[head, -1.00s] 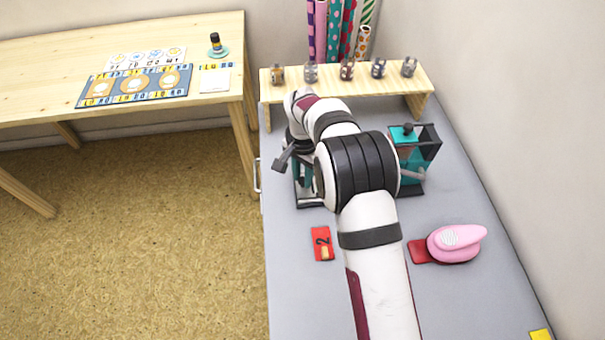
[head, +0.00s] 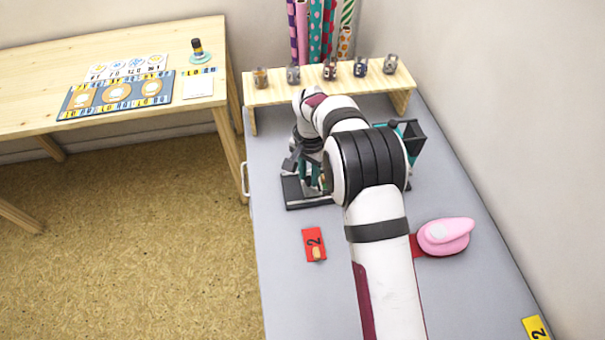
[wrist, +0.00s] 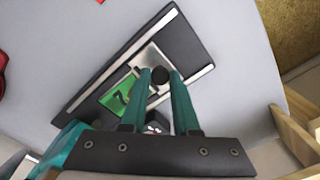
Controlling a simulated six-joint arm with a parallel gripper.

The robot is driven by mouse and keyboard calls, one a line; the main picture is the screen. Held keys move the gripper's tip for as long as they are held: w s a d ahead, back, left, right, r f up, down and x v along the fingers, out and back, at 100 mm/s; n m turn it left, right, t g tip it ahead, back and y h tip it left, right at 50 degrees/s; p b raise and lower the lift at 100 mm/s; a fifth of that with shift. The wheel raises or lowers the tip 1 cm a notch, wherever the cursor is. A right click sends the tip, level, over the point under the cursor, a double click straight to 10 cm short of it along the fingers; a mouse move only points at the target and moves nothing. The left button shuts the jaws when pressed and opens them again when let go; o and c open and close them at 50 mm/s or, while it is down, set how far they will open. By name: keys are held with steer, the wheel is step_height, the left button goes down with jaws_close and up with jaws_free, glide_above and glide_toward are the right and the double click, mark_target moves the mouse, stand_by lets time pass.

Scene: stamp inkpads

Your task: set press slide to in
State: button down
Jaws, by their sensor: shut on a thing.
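The press stands at the middle right of the grey table in the head view, its teal and black body (head: 414,140) partly behind my arm. Its black base (head: 296,194) reaches left under my gripper (head: 313,177). In the wrist view the base (wrist: 190,48) has pale rails, with a silver slide plate (wrist: 150,56) between them. A black knob (wrist: 160,75) stands on the plate. My two teal fingers (wrist: 168,84) are shut on the knob, one on each side. A green piece with a black mark (wrist: 112,96) lies beside the knob.
A wooden rack (head: 330,88) with several small stamps stands behind. A red card (head: 314,245), a pink punch (head: 446,236) and a yellow card (head: 535,328) lie in front. A wooden table (head: 35,65) stands left. The table's front left is clear.

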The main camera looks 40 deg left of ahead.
steer(key=c, duration=0.7)
jaws_free()
steer(key=shift+o, duration=0.2)
steer(key=shift+r, duration=0.1)
step_height(320, 180, up, 16)
steer(key=shift+f, duration=0.2)
